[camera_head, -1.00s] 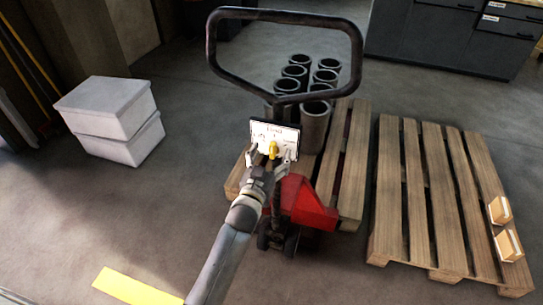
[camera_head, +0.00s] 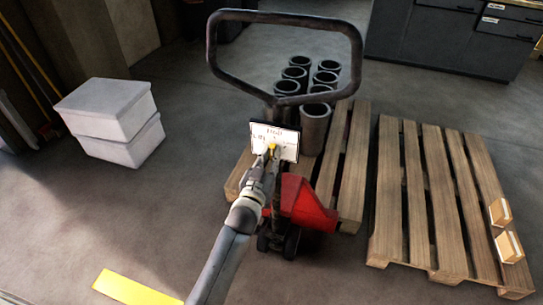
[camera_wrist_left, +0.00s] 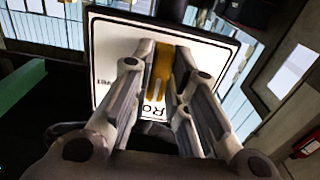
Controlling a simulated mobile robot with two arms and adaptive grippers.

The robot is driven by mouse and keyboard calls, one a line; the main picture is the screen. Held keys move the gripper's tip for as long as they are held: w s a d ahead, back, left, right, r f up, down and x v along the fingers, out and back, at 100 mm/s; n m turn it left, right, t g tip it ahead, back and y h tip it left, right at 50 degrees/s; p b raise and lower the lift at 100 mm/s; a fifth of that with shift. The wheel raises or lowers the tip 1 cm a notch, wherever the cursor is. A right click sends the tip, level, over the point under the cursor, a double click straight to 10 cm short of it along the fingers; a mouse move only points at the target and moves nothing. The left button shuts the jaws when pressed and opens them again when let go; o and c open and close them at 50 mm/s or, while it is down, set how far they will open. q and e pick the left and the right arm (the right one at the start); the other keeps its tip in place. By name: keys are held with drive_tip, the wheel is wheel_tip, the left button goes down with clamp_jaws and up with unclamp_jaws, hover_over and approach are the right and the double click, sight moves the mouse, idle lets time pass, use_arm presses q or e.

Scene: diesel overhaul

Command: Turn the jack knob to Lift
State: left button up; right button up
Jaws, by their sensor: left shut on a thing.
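The jack knob is a small yellow lever (camera_head: 273,148) in front of a white label plate (camera_head: 288,143) on the pallet jack's handle. My left gripper (camera_head: 269,153) is at the plate, shut on the knob. In the left wrist view the yellow knob (camera_wrist_left: 160,72) stands between the two fingers (camera_wrist_left: 160,85). The white plate (camera_wrist_left: 107,65) lies behind it with partly covered lettering. The position the knob points to is hard to read. The black loop handle (camera_head: 212,45) rises above the plate. My right gripper is not in view.
The red pallet jack body (camera_head: 305,203) stands by a wooden pallet (camera_head: 352,180) carrying several dark cylinders (camera_head: 315,125). Another pallet (camera_head: 412,200) with small boxes (camera_head: 509,246) is at the right. White boxes (camera_head: 108,108) stand at the left on open floor.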

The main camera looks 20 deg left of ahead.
use_arm(q)
drive_tip(key=n+p, duration=0.1)
drive_tip(key=n, duration=0.3)
drive_tip(key=shift+r+n+p, duration=0.1)
drive_tip(key=shift+n+p, duration=0.2)
drive_tip(key=n, duration=0.4)
drive_tip(key=shift+a+f+p, duration=0.1)
drive_tip(key=shift+f+p, duration=0.1)
drive_tip(key=shift+p, duration=0.1)
drive_tip(key=o, duration=1.5)
drive_tip(key=shift+r, duration=0.1)
drive_tip(key=shift+s+p, duration=0.35)
drive_tip(key=shift+s, duration=0.05)
drive_tip(key=s+p, duration=0.3)
drive_tip(key=s, duration=0.3)
drive_tip(key=shift+s+a, duration=0.1)
drive_tip(key=shift+a, duration=0.05)
